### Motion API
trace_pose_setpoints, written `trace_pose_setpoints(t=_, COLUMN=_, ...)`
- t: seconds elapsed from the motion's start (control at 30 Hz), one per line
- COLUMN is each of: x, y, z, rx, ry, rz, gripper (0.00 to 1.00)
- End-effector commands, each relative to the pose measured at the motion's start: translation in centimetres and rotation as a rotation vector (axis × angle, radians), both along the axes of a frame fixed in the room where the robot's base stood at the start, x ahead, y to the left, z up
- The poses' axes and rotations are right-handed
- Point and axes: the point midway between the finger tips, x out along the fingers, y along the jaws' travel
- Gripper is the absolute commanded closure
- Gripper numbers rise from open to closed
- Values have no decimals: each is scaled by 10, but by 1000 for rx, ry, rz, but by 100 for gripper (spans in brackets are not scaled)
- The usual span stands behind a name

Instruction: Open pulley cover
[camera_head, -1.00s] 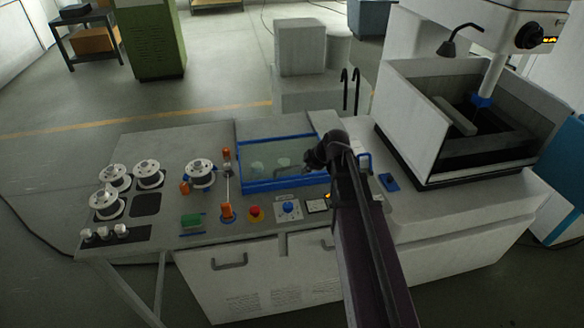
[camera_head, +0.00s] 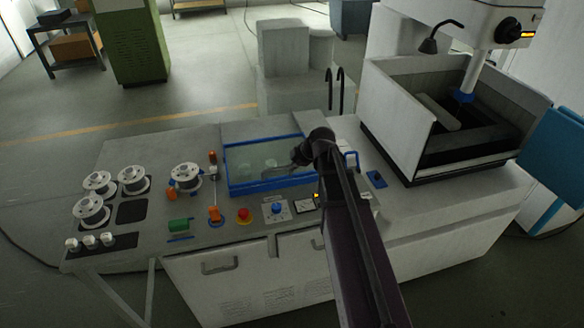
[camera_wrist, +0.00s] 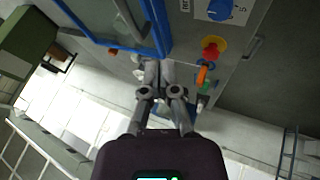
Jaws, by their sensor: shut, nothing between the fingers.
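The pulley cover is a clear panel in a blue frame (camera_head: 277,183) on the machine's deck. It appears to lie flat over its recess; I see no lifted edge. Its frame bars also show at the top left of the wrist view (camera_wrist: 98,40). My gripper (camera_wrist: 155,68) is shut and empty, with the frame bars just ahead and to the left. In the head view my gripper seems to be the grey shape over the panel (camera_head: 268,171), though it is hard to make out. I cannot tell whether the fingers touch the frame. Pulleys under the panel are unclear.
A red emergency button (camera_head: 245,215) and a blue knob (camera_head: 277,209) sit in front of the cover. White spools (camera_head: 186,176) stand to the left.

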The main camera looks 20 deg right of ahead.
Motion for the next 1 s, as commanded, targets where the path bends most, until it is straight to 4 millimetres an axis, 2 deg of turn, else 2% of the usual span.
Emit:
trace_pose_setpoints(t=0.97, x=39, y=31, z=-77, rx=0, ry=1, rz=0, gripper=100)
trace_pose_setpoints(t=1.0, x=45, y=31, z=-77, rx=0, ry=0, rz=0, gripper=100)
